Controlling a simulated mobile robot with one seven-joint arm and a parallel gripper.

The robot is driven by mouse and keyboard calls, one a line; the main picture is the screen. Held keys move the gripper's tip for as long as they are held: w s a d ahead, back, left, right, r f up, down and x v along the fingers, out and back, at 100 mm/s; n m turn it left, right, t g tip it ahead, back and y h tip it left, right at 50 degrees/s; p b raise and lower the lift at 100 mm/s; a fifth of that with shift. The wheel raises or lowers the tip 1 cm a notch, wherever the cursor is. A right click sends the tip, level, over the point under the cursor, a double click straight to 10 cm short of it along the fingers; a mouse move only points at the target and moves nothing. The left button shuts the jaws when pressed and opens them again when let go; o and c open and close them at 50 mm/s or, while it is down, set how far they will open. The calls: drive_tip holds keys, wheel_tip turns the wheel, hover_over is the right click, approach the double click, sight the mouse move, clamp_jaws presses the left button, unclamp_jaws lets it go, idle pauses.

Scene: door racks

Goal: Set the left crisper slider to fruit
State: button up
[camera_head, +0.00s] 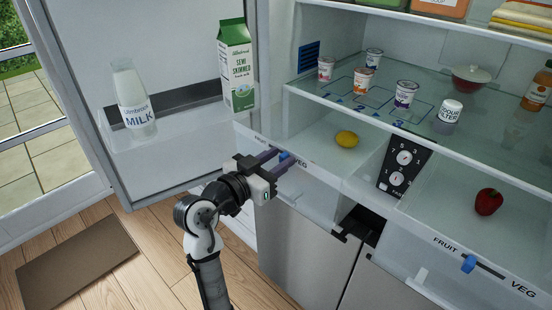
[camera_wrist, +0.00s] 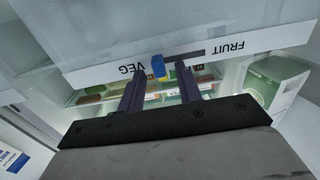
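The left crisper drawer's front strip (camera_head: 252,138) carries the word FRUIT at its left in the head view. Its blue slider knob (camera_head: 284,155) is partly hidden by my gripper. In the wrist view the strip is upside down, and the blue knob (camera_wrist: 158,66) sits at the VEG end of the dark slot (camera_wrist: 184,56), which runs on towards FRUIT. My gripper (camera_head: 277,160) is open at the strip. In the wrist view its two fingers (camera_wrist: 160,78) stand apart on either side of the knob, with gaps visible; contact cannot be told.
The right crisper has its own blue knob (camera_head: 468,263) near FRUIT. The open fridge door at left holds a milk bottle (camera_head: 133,98) and a green carton (camera_head: 236,65), close to my arm.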

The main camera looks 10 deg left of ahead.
sight(271, 143)
clamp_jaws()
drive_tip(key=w+a+b, duration=0.1)
drive_tip(key=a, duration=0.1)
drive_tip(key=w+a+b, duration=0.1)
drive_tip(key=a+b, duration=0.1)
drive_tip(key=shift+w+f, duration=0.1)
drive_tip(key=shift+w, duration=0.3)
drive_tip(key=shift+w+a, duration=0.15)
drive_tip(key=shift+a, duration=0.05)
unclamp_jaws()
drive_tip(key=shift+a, duration=0.1)
